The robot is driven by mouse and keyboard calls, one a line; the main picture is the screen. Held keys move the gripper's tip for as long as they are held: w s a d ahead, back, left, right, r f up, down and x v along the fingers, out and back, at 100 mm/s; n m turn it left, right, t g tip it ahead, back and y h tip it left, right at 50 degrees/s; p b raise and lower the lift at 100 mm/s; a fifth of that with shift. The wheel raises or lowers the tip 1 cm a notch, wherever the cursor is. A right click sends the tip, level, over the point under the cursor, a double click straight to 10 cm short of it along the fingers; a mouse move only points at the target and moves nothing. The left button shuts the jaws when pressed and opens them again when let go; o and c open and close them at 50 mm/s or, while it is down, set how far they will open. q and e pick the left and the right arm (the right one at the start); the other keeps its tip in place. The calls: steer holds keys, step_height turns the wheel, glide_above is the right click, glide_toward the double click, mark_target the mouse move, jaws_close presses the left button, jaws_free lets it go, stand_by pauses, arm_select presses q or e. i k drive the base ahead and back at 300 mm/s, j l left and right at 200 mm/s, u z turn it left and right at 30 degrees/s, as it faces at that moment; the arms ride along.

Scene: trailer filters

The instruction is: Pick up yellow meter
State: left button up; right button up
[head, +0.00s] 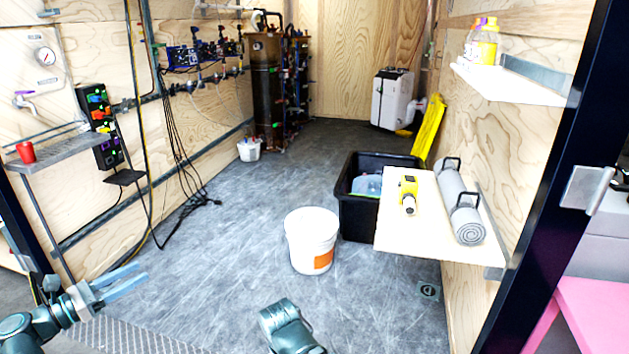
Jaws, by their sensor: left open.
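The yellow meter (408,192) lies on a pale wooden shelf (420,237) at the right, near the shelf's left edge. It is yellow with a darker, pale-tipped lower end. My left gripper (132,279) is at the lower left, open and empty, with its light blue fingers pointing right. It is far from the meter, across the floor. A dark teal link of mine shows at the bottom middle; my right gripper is not seen.
A rolled grey mat (460,205) lies on the shelf right of the meter. A black bin (357,218) stands behind and left of the shelf. A white bucket (312,240) stands on the floor. A dark post (550,170) rises at right.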

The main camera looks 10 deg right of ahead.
mark_target(408, 191)
steer(key=i+z, duration=0.25)
steer(key=z, duration=0.2)
steer(key=i+j+z, duration=0.1)
steer(key=z, duration=0.3)
steer(key=i+j+z, duration=0.15)
steer(key=i+z, duration=0.15)
steer(key=z, duration=0.15)
steer(key=i+j+z, duration=0.2)
steer(key=z, duration=0.2)
steer(key=i+j+z, duration=0.35)
steer(key=k+j, duration=0.1)
